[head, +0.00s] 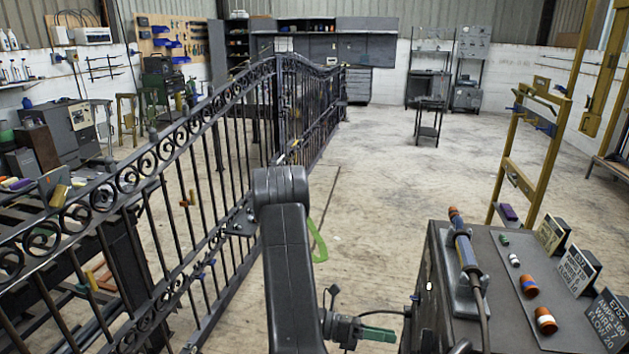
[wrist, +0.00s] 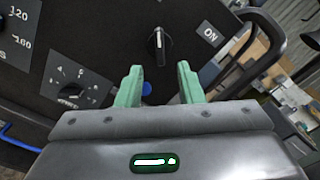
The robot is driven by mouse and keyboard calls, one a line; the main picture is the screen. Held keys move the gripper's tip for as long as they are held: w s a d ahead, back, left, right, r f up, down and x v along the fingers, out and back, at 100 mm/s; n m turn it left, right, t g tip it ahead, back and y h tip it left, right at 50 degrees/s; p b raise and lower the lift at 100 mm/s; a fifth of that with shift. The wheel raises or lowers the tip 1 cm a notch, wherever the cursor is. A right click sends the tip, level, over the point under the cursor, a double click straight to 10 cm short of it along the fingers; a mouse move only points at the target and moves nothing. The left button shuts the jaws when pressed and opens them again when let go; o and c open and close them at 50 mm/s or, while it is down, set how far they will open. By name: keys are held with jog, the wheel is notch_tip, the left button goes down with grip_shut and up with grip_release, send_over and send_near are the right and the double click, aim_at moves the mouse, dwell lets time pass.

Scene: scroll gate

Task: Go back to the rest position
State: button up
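My gripper (wrist: 160,84) shows in the wrist view with two green fingers spread apart and nothing between them. It faces a black control panel (wrist: 105,50). I see no contact between the fingers and the switch. In the head view my gripper (head: 392,335) is low in the middle, left of the dark machine (head: 512,320). Only part of its green fingers shows there, and the panel face is hidden from that side.
A black iron scroll gate (head: 225,135) runs along the left, close to my arm. A torch (head: 465,255), coloured rolls and label cards lie on the machine top. A yellow frame (head: 530,150) stands behind it. The concrete floor (head: 385,180) beyond is mostly clear.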

jog(key=s+d+m+b, duration=0.2)
jog(key=d+m+b, duration=0.1)
jog(key=d+m, duration=0.4)
jog(key=m, duration=0.3)
jog(key=shift+d, duration=0.4)
dwell(0.4)
dwell(0.4)
